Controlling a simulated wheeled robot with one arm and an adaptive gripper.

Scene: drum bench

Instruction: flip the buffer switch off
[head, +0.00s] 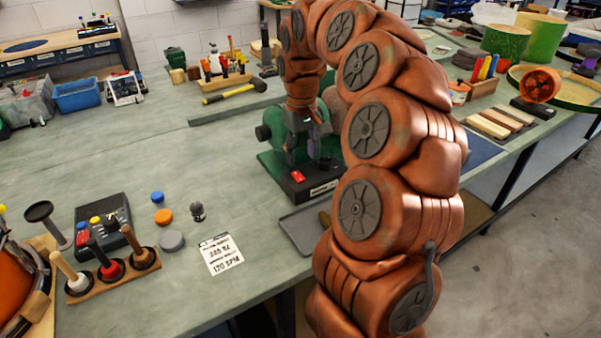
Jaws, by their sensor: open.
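The buffer, a green bench machine (268,162) with rounded wheel housings, stands at the middle of the bench and is partly hidden by my arm. On the front of its dark base sits a red switch (298,176); its on or off position is too small to tell. A light label is beside it on the base. My gripper (300,150) points down just above and behind the switch, in front of the machine's body. It is open, with nothing visible between the fingers. I cannot tell whether a fingertip touches the buffer.
A grey tray (300,228) lies in front of the buffer, partly behind my arm. The left middle bench is clear.

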